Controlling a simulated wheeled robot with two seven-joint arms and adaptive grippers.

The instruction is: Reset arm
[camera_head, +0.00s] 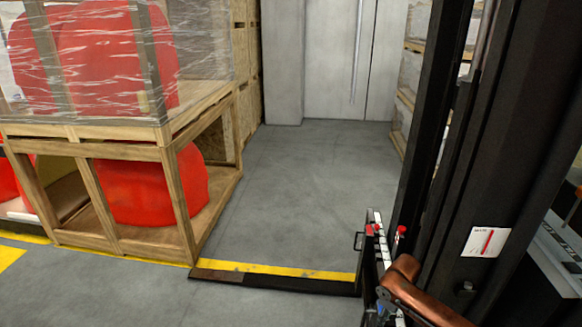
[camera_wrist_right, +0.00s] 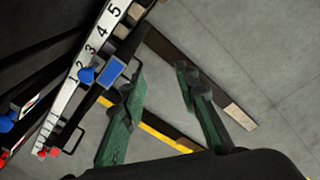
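My right gripper (camera_wrist_right: 160,75) shows in the right wrist view with its two green fingers apart and nothing between them. Grey floor and a yellow and dark floor strip show beyond the fingers. The left finger is close to a numbered rack panel (camera_wrist_right: 100,45) in that picture; I cannot tell if they touch. In the head view a copper-coloured part of my right arm is at the lower right, beside the panel (camera_head: 374,240), and the gripper itself is hard to make out there. My left gripper is not in view.
A wooden crate frame (camera_head: 180,205) with red nosecones (camera_head: 150,190) stands at left, plastic-wrapped above. A tall black mast structure (camera_head: 480,160) fills the right. A yellow-edged floor strip (camera_head: 280,271) crosses the floor. Clear grey floor (camera_head: 300,190) leads to pale doors (camera_head: 345,60).

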